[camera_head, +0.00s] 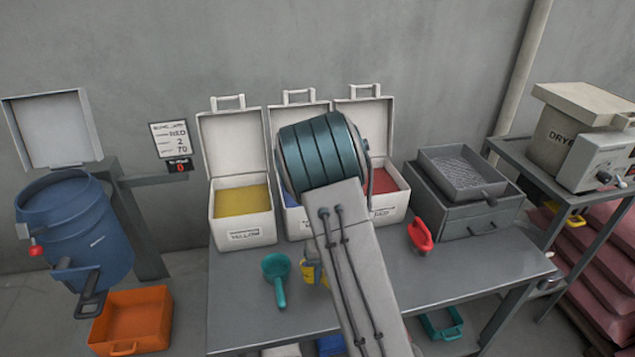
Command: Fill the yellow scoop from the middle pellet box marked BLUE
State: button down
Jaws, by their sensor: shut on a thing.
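The middle pellet box (295,228) stands open between the yellow-pellet and red-pellet boxes. A little blue shows inside its left edge; my arm covers most of its opening and its label. The yellow scoop (308,273) shows only in part, left of my forearm and above the front of the bench. My gripper (313,258) is mostly hidden behind my arm; a small grey part of it shows at the scoop, and it is shut on the scoop. The scoop's bowl and what it holds cannot be made out.
A teal scoop (277,277) lies on the bench (240,310) to the left. A red scoop (420,236) lies to the right, beside a grey box with a tray (465,172). A blue drum (75,235) and orange bin (132,320) stand at left. The front-left bench is clear.

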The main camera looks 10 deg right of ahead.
jog(key=v, duration=0.1)
jog(key=p+v, duration=0.2)
jog(key=shift+a+r, duration=0.1)
jog(key=shift+a, duration=0.15)
jog(key=shift+s+f+b, duration=0.3)
jog(key=shift+f+b, duration=0.05)
jog(key=shift+f, duration=0.3)
jog(key=shift+d+f, duration=0.1)
jog(key=shift+d, duration=0.15)
jog(key=shift+w+r, duration=0.15)
jog(key=shift+r, duration=0.1)
jog(key=w+r+m+t, duration=0.1)
jog(key=w+r+m, duration=0.4)
jog(key=w, duration=0.4)
jog(key=w+d+r+m+t, duration=0.1)
jog(key=w+r+m, duration=0.4)
jog(key=w+r, duration=0.3)
jog(key=shift+w+y, duration=0.3)
jog(key=shift+w, duration=0.35)
jog(key=shift+d, duration=0.15)
